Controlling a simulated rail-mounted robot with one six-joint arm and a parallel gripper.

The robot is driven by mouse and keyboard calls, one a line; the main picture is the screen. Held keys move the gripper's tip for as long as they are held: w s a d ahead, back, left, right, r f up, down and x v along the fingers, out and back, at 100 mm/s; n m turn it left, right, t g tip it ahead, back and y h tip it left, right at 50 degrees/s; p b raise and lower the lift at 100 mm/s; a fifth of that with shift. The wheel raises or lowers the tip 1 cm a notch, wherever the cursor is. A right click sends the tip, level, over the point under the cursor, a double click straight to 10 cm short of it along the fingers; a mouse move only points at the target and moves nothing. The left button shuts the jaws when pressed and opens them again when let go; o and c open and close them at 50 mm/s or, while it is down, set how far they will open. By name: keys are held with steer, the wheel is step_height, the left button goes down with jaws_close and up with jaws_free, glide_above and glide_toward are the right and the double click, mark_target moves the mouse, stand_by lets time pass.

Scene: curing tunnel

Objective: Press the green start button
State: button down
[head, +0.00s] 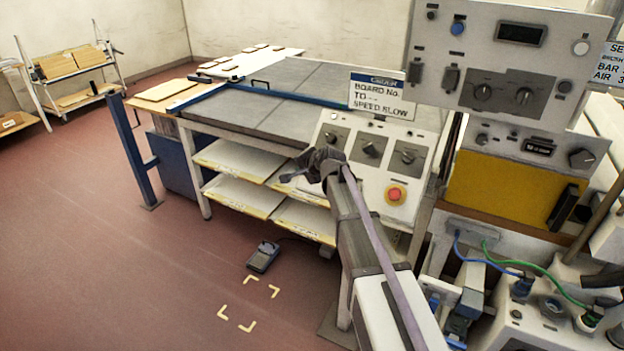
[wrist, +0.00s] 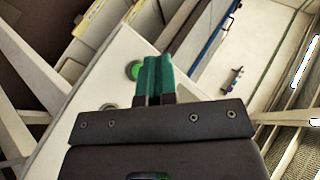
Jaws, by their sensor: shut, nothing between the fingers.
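The green start button (wrist: 133,70) shows in the wrist view as a round green cap in a pale ring on a white panel (wrist: 97,72). My gripper (wrist: 156,60) has its two teal fingers shut together with nothing between them. In the wrist view the fingertips lie just right of the button and partly overlap its edge; I cannot tell whether they touch the panel. In the head view my gripper (head: 290,177) is at the left edge of the sloped control panel (head: 418,178), and the green button is not visible there.
The panel also carries a red stop button (head: 396,194) on yellow and several dark knobs (head: 370,150). A sign (head: 381,97) stands above it. Shelves (head: 240,190) lie left of the panel. A foot pedal (head: 263,257) is on the open red floor.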

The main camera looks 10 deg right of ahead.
steer(key=shift+w+d+f+b, duration=0.6)
steer(key=shift+w+f+b, duration=0.1)
steer(key=shift+f, duration=0.2)
steer(key=shift+w+d+f+b, duration=0.55)
steer(key=shift+w+f+b, duration=0.1)
steer(key=shift+f, duration=0.2)
steer(key=shift+f, duration=0.1)
stand_by(0.6)
steer(key=shift+w+d+f+b, duration=0.2)
steer(key=shift+w+b, duration=0.05)
steer(key=shift+b, duration=0.05)
steer(key=shift+w+d+f+b, duration=0.15)
steer(key=shift+w+f+b, duration=0.05)
steer(key=shift+f+b, duration=0.1)
stand_by(0.5)
steer(key=shift+r, duration=0.1)
steer(key=shift+s+a+r+p, duration=0.35)
steer(key=shift+s+r+p, duration=0.15)
steer(key=shift+p, duration=0.1)
steer(key=s+a+r+p, duration=0.2)
steer(key=r+p, duration=0.1)
steer(key=shift+s+a+r, duration=0.1)
steer(key=shift+s+r, duration=0.15)
steer(key=shift+s, duration=0.05)
stand_by(0.4)
